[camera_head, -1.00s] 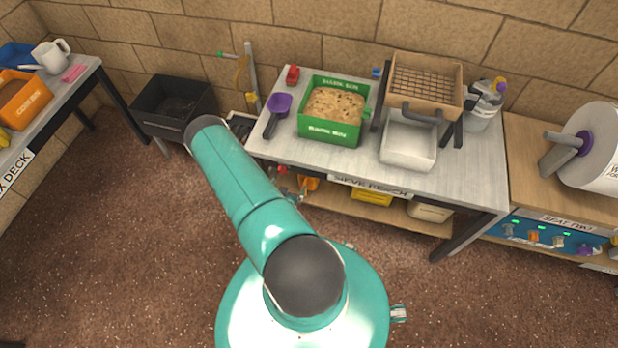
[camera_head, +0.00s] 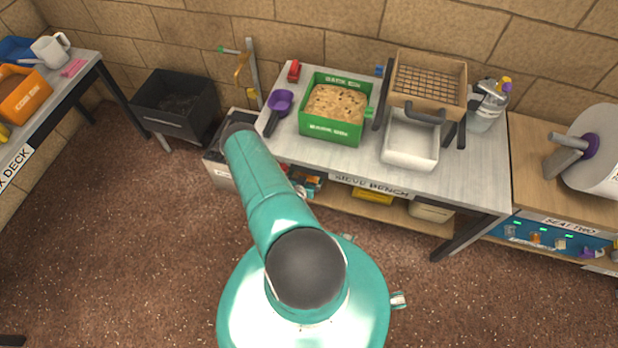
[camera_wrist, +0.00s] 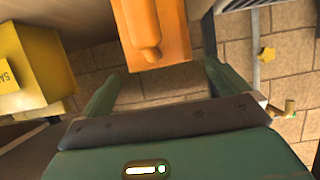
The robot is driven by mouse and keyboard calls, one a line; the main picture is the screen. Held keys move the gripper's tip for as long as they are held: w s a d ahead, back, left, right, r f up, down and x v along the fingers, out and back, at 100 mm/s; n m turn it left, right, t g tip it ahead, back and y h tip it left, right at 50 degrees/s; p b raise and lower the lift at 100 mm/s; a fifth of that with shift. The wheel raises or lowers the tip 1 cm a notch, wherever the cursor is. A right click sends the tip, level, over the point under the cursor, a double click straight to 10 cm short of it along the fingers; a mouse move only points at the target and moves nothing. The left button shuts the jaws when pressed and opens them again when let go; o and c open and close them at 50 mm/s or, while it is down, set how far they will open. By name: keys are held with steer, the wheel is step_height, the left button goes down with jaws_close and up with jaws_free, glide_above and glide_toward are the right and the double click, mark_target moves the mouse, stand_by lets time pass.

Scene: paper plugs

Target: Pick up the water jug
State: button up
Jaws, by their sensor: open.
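In the wrist view, an orange object (camera_wrist: 160,32) with a raised, handle-like bar lies ahead of my gripper (camera_wrist: 160,72). My gripper is open, with one green finger on each side and the orange object's near end roughly in line with the gap. I cannot tell whether they touch, or whether this is the water jug. In the head view, my arm hides my gripper. A white jug-like vessel with a handle (camera_head: 49,50) stands on the left bench. A grey, see-through jug-like container (camera_head: 487,107) stands at the sieve bench's right end.
The sieve bench (camera_head: 470,180) holds a green bin (camera_head: 331,130), purple scoop (camera_head: 279,103), white tray (camera_head: 411,151) and wooden sieve (camera_head: 428,82). A yellow box (camera_wrist: 25,65) is left of my gripper in the wrist view. A black bin (camera_head: 172,125) stands left. The brown floor is open.

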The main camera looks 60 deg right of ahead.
steer(key=x, duration=0.4)
steer(key=shift+w+d+f, duration=0.1)
steer(key=shift+d+f, duration=0.05)
steer(key=shift+d, duration=0.1)
steer(key=shift+c, duration=0.4)
steer(key=c, duration=1.2)
steer(key=shift+c, duration=0.2)
